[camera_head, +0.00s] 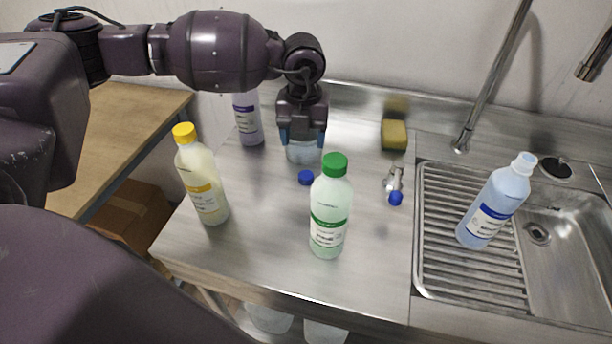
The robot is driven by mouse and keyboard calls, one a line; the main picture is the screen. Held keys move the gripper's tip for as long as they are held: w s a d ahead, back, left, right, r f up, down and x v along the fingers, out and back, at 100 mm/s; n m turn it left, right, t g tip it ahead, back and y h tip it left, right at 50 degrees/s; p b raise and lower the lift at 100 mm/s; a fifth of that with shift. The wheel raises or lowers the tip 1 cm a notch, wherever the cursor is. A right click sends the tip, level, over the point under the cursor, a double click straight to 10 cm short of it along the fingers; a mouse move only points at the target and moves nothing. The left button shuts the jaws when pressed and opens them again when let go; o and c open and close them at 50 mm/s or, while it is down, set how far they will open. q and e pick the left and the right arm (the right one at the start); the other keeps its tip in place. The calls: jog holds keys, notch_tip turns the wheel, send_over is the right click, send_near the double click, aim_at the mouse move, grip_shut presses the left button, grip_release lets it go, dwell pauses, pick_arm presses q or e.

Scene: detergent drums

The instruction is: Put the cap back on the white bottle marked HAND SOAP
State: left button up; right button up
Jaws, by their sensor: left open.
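I cannot read HAND SOAP on any label. A pale bottle with a purple-marked label (247,120) stands at the back; my left arm hides its top. A blue cap (306,178) lies on the steel counter, in front of my left gripper (303,140). The gripper points down with its fingers apart, over or around a pale bluish container (303,154); contact is unclear. My right gripper is not in view.
A yellow-capped bottle (202,176) stands at the counter's left, a green-capped bottle (330,207) near its front. A yellow sponge (395,134) and a small metallic item with a blue end (395,190) lie near the sink (577,240). A tall tap (487,84) rises behind.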

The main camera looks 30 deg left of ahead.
pick_arm(q)
send_over(306, 173)
jog(key=f, duration=0.4)
jog(key=shift+s+a+f+b, duration=0.15)
jog(key=shift+a+f+b, duration=0.05)
jog(key=shift+f+b, duration=0.2)
jog(key=shift+f, duration=0.15)
jog(key=f, duration=0.5)
jog(key=shift+d+b, duration=0.25)
jog(key=shift+b, duration=0.15)
jog(key=shift+f, duration=0.15)
jog(key=shift+c, duration=0.3)
